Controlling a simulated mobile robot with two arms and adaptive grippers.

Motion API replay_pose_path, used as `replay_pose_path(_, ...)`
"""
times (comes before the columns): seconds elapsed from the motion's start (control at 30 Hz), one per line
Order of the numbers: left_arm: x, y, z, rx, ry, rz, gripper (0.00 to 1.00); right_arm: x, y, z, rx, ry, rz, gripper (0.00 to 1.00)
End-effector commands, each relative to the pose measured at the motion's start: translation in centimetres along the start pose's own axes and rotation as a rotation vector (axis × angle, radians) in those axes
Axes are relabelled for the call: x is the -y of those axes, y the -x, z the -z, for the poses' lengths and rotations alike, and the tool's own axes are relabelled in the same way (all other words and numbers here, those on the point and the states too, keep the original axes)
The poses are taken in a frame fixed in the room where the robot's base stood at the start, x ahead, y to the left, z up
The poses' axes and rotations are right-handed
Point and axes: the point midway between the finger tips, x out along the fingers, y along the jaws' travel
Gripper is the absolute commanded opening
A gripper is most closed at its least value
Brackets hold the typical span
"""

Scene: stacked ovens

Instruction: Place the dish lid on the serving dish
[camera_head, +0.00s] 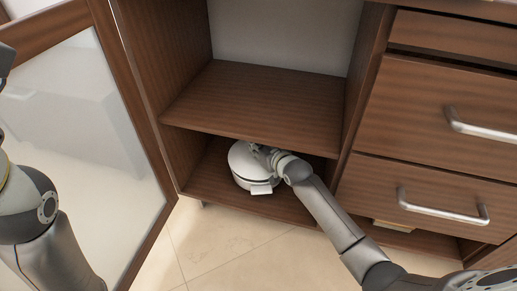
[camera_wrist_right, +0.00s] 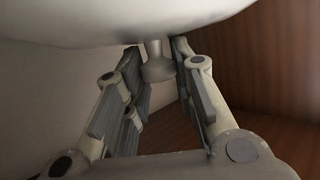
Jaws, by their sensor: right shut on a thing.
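The white, round dish lid (camera_head: 241,157) is at the serving dish (camera_head: 243,184) on the lower cabinet shelf, over its top. I cannot tell whether the lid is fully seated. A light side handle of the dish points toward the front. My right gripper (camera_head: 264,153) reaches in from the right and is shut on the lid's knob, partly covering the lid. In the right wrist view the lid (camera_wrist_right: 150,22) fills the top, with its knob (camera_wrist_right: 158,65) between the fingers of the right gripper (camera_wrist_right: 160,58).
The upper shelf (camera_head: 258,105) is empty and sits close above the dish and right wrist. A glass-panelled door (camera_head: 75,125) stands open on the left. Drawers with metal handles (camera_head: 443,208) are at the right. Tiled floor (camera_head: 225,245) lies in front.

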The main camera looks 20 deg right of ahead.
Motion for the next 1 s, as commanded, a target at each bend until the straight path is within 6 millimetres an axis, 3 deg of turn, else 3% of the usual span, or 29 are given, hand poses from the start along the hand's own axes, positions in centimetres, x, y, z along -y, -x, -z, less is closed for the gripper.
replay_pose_path(0.83, -0.1, -0.1, 0.1, -0.002, 0.0, -0.003, 0.4, 0.0, -0.4, -0.9, -0.007, 0.0, 0.0, 0.0)
replay_pose_path(0.87, -0.1, -0.1, 0.1, -0.002, 0.0, -0.003, 0.4, 0.0, -0.4, -1.1, -0.004, 0.0, 0.0, 0.27)
replay_pose_path(1.0, -0.1, -0.1, 0.1, -0.004, 0.0, -0.003, 0.4, 0.0, -0.4, -1.1, -0.004, 0.0, 0.0, 0.45)
